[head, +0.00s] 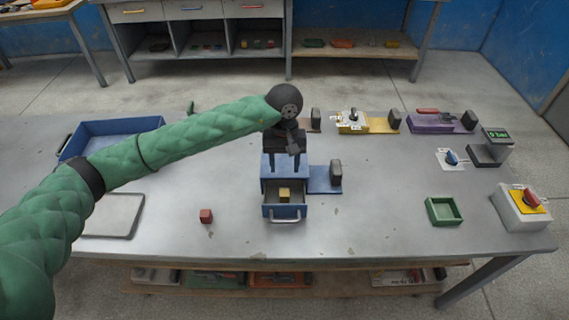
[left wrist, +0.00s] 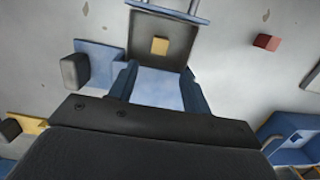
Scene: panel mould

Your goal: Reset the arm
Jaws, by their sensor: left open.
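My left arm, in a green sleeve, reaches in from the left in the head view. Its gripper (head: 285,160) is open and points down above the blue drawer box (head: 270,186). In the left wrist view the two fingers (left wrist: 160,88) stand apart with only the blue top of the box between them. The box's drawer (head: 285,213) is pulled open toward me, and a yellow cube (head: 284,195) lies in it. The cube also shows in the left wrist view (left wrist: 159,45). My right gripper is not in view.
A red cube (head: 206,216) lies on the table left of the drawer. A blue tray (head: 84,150) is at the back left, a green tray (head: 443,211) at the right. A red-switch box (head: 522,206) is at the right edge. Several fixtures line the back. The front middle is mostly clear.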

